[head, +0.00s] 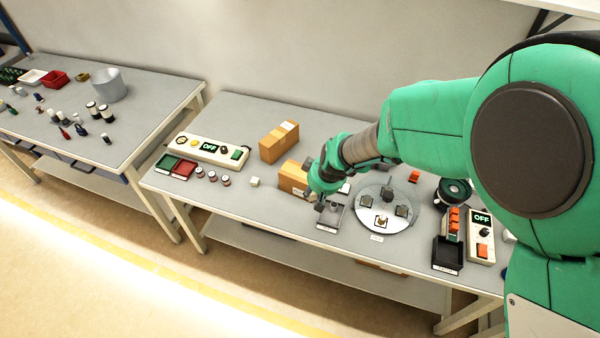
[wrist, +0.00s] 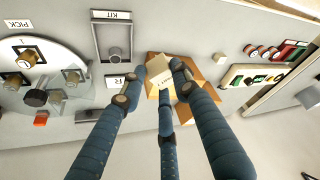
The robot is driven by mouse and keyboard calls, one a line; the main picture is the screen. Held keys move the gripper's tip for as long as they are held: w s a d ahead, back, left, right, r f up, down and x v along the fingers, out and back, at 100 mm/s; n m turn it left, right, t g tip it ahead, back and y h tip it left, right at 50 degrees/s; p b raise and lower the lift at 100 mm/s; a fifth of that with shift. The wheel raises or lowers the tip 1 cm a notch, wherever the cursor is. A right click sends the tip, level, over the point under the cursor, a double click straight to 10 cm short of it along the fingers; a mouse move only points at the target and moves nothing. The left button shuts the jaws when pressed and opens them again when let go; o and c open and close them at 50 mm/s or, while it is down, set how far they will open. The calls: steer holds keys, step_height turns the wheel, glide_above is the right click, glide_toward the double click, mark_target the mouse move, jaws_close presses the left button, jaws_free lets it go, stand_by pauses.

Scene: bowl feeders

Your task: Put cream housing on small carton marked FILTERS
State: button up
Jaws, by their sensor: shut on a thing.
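In the wrist view a cream block, the cream housing (wrist: 157,68), sits between the fingertips of my gripper (wrist: 158,82), which is shut on it. The small carton (head: 292,176) is brown and stands on the bench beside my gripper (head: 309,190) in the head view. In the wrist view brown carton surfaces (wrist: 201,82) lie behind the fingers and the housing. I cannot tell whether the housing touches the carton. The carton's marking is not readable. My gripper hides the housing in the head view.
A larger carton (head: 279,142) stands behind. A pale cube (head: 254,182) lies left of the small carton. A tray marked KIT (wrist: 98,42) and a round disc with fixtures (head: 370,222) are close by. A control box (head: 208,149) is at left.

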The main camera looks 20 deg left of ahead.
steer(key=shift+n+p, duration=0.4)
steer(key=shift+p, duration=0.55)
glide_above(302, 173)
steer(key=shift+s+d+f, duration=0.2)
steer(key=shift+s+f, duration=0.1)
steer(key=shift+f, duration=0.4)
stand_by(0.3)
steer(key=shift+w+a+f, duration=0.1)
steer(key=shift+w+a, duration=0.1)
steer(key=shift+w, duration=0.2)
steer(key=shift+f, duration=1.7)
steer(key=shift+f, duration=0.15)
steer(key=o, duration=1.1)
steer(key=shift+o, duration=0.2)
